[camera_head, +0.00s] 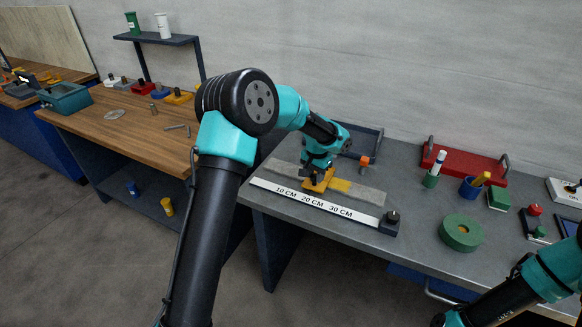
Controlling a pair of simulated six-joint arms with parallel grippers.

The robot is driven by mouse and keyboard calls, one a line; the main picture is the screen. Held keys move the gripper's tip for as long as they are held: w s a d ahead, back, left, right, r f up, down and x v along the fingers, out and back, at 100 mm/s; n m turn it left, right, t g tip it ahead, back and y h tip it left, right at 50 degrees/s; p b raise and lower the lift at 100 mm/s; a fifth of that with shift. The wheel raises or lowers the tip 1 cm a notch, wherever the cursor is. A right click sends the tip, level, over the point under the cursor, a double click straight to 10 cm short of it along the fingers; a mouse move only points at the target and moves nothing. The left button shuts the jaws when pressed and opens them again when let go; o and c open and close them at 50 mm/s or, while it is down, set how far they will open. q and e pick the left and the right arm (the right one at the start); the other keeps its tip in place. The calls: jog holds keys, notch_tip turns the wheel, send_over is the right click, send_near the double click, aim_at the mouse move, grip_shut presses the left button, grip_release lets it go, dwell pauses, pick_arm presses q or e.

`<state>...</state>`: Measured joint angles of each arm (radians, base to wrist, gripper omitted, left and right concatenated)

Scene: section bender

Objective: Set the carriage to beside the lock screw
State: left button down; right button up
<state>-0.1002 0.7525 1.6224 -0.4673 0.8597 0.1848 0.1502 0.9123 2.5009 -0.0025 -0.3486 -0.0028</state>
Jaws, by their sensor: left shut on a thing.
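The yellow carriage (342,185) sits on the grey rail (369,193) behind the white ruler strip (264,184) marked 10, 20 and 30 CM. It is near the 20 CM mark. My left gripper (317,178) is over the carriage's left part, shut on it; the fingers hide some of it. A dark block with a black knob (393,216) stands at the right end of the ruler; it may be the lock screw, but I cannot tell for sure. My right gripper is out of the picture; only part of that arm shows at the lower right.
A small orange piece (366,160) is behind the rail. The rail right of the carriage looks clear.

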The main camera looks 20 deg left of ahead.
pick_arm(q)
jog(key=d, duration=1.9)
jog(key=shift+s+d, duration=0.15)
jog(key=shift+d, duration=0.1)
jog(key=c, duration=0.8)
grip_release()
jog(key=shift+d, duration=0.15)
jog(key=shift+o, duration=0.3)
jog(key=shift+r, duration=0.4)
notch_tip(320, 180, up, 17)
jog(key=shift+f, duration=0.15)
